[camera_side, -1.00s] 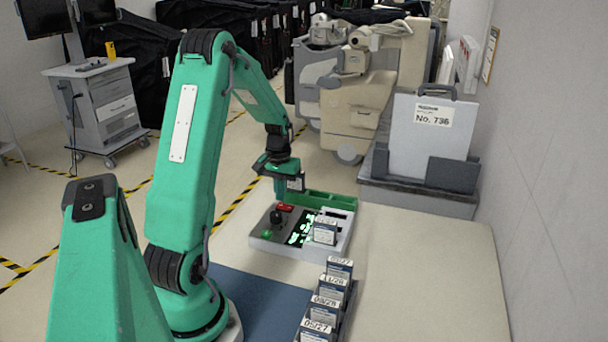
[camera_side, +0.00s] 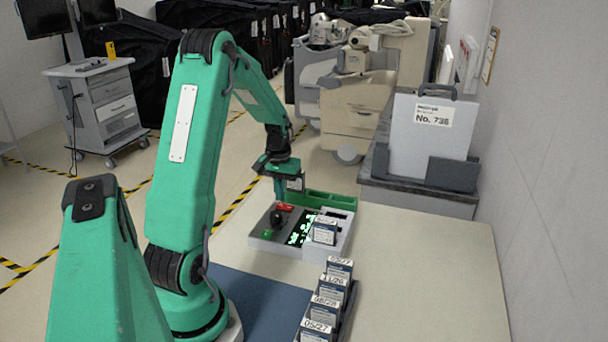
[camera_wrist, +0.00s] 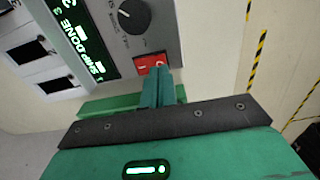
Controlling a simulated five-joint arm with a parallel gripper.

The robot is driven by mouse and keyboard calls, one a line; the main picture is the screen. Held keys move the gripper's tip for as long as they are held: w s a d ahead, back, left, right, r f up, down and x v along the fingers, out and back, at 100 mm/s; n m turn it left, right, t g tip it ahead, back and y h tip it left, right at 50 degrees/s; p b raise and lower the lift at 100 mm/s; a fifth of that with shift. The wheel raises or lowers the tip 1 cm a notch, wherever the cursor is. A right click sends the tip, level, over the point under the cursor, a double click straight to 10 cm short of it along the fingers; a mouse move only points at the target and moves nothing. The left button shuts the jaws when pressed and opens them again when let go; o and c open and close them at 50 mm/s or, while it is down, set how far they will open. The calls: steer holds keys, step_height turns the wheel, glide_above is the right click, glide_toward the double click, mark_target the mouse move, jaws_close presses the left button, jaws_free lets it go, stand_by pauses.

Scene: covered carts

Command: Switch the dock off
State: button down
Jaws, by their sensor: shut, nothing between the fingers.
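The dock (camera_side: 272,243) is a light grey box with a lit green display (camera_side: 300,230) and a black knob (camera_side: 277,217). Its red rocker switch (camera_side: 285,207) is at the far left corner; it also shows in the wrist view (camera_wrist: 141,63), with white marks on it. A labelled pack (camera_side: 324,232) stands in the dock.
A green bar (camera_side: 330,200) runs behind the dock. A rack with several labelled packs (camera_side: 330,295) stands in front of it. The table right of the dock (camera_side: 430,260) is clear.

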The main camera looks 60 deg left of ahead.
mark_target(282, 205)
steer(key=shift+f, duration=0.9)
stand_by(0.9)
steer(key=shift+r, duration=3.55)
steer(key=d+r+m+t+y, duration=0.1)
steer(key=d+r+m, duration=0.1)
steer(key=d+r, duration=0.45)
steer(key=d+r+m+t, duration=0.15)
steer(key=d+r, duration=0.25)
steer(key=d, duration=0.6)
steer(key=s+d+r+m+t, duration=0.1)
steer(key=s+d+m, duration=0.1)
steer(key=s+d, duration=0.2)
steer(key=s+d+r+m+t+h, duration=0.1)
steer(key=s+d+m+t, duration=0.1)
steer(key=d, duration=0.7)
steer(key=shift+s+d+r+m, duration=0.4)
steer(key=shift+s+m, duration=0.35)
steer(key=shift+s, duration=0.15)
